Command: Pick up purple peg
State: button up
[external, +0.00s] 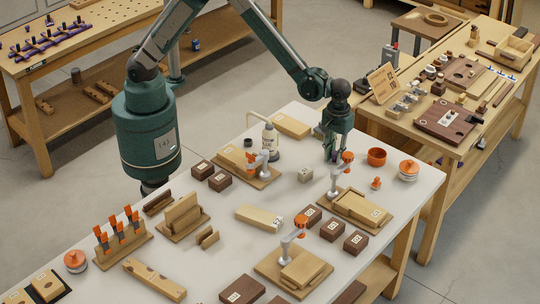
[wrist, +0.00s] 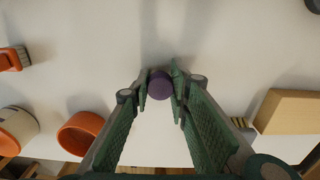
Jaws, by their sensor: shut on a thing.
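The purple peg (wrist: 160,86) shows in the wrist view as a round purple end between my fingertips. My gripper (wrist: 160,92) is shut on it, with a green finger at each side of it. In the external view my gripper (external: 331,150) points down over the far right part of the white bench. The peg is too small there to make out clearly. Whether the peg touches the bench top is hard to tell.
An orange cup (external: 376,157) and an orange-lidded jar (external: 408,171) stand right of my gripper. A clamp with an orange knob (external: 347,157) stands just in front. A glue bottle (external: 270,141) and a wood block (external: 291,125) are to the left.

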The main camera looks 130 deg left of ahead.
aim_at(335, 153)
jog(key=shift+r, duration=0.15)
jog(key=shift+r+p, duration=0.8)
jog(key=shift+r, duration=4.1)
